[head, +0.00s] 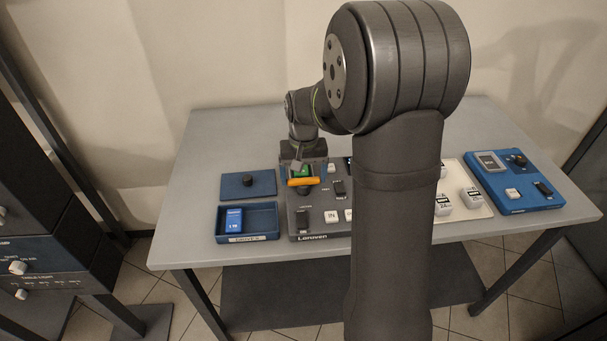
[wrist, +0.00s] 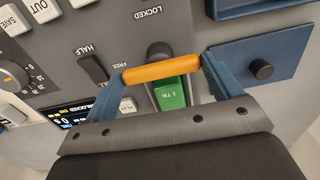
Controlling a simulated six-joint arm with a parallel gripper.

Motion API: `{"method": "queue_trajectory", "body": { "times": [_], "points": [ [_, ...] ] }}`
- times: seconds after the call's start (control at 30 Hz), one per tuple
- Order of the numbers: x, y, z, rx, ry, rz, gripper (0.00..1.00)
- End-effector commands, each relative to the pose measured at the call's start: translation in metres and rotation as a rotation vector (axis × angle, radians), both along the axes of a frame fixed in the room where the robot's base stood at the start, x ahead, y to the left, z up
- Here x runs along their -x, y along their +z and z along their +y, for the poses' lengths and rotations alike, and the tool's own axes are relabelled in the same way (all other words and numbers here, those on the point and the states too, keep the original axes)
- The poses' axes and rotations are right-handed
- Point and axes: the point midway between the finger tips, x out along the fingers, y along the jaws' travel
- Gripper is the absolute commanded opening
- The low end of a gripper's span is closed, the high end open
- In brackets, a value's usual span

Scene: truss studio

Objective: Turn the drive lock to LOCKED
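The drive lock shows as an orange bar (wrist: 160,70) over a dark rounded base (wrist: 159,50), beside the LOCKED and FREE lettering; the orange bar also shows in the head view (head: 303,182). The bar points crosswise between my fingers. My gripper (wrist: 161,72) is spread wide, one blue finger at each end of the bar; I cannot tell whether they touch it. A green 1 TB drive (wrist: 170,94) sits in the slot beside the bar, partly covered by it. A small dark display (wrist: 70,114) is partly hidden by my left finger.
A black HALF switch (wrist: 92,68) stands left of the lock. A blue lid with a dark knob (head: 248,184) and a blue tray (head: 262,237) holding a blue drive (head: 234,220) lie left of the panel. A blue unit (head: 514,181) stands at the table's right.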

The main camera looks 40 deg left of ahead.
Motion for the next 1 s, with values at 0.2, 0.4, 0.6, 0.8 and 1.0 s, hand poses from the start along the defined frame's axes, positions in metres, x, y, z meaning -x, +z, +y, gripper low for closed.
{"method": "queue_trajectory", "body": {
  "times": [0.2,0.4,0.6,0.8,1.0],
  "points": [
    [0.0000,0.0004,0.0001,0.000,-0.009,0.000,0.61],
    [-0.0001,0.0006,0.0002,0.000,-0.068,0.000,0.61],
    [-0.0001,0.0007,0.0002,-0.001,-0.200,0.000,0.61],
    [-0.0001,0.0008,0.0003,-0.001,-0.384,0.000,0.61],
    [-0.0002,0.0009,0.0004,-0.001,-0.574,0.000,0.61]
  ]
}}
